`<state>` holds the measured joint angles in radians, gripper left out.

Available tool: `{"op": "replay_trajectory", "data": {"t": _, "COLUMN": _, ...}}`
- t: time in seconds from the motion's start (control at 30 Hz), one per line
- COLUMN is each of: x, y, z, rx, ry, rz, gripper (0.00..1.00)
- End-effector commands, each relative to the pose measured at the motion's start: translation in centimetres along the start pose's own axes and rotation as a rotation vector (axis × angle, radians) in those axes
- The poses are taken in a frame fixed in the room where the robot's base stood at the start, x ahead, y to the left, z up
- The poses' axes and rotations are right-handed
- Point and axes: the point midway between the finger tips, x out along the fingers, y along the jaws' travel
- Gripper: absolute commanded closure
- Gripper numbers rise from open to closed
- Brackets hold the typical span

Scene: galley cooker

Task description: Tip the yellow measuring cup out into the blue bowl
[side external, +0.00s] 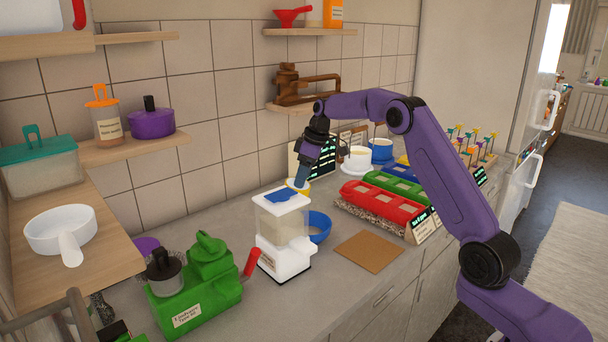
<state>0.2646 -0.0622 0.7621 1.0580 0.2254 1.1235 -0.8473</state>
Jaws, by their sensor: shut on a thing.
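My purple arm reaches in from the right, and my gripper (301,181) points down behind the white dispenser. It is shut on the yellow measuring cup (304,189), of which only a small part shows above the dispenser's lid. The cup's contents cannot be seen, and its tilt is hard to tell. The blue bowl (320,229) stands on the counter just behind and right of the dispenser, which hides its left part. The cup is above and a little left of the bowl's visible part in the picture.
The white dispenser (284,228) with a blue lid patch stands in front of the bowl. A green machine (196,284) is at the left. Red, green and blue bins (384,202) stand at the right. A brown board (369,252) lies flat on the counter.

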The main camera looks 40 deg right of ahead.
Motion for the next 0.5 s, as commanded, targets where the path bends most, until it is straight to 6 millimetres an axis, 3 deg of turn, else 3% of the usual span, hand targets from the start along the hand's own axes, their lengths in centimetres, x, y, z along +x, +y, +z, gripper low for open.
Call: {"op": "replay_trajectory", "data": {"t": 0.5, "x": 0.54, "y": 0.00, "z": -0.06, "rx": 0.003, "ry": -0.178, "rz": -0.004, "gripper": 0.94}}
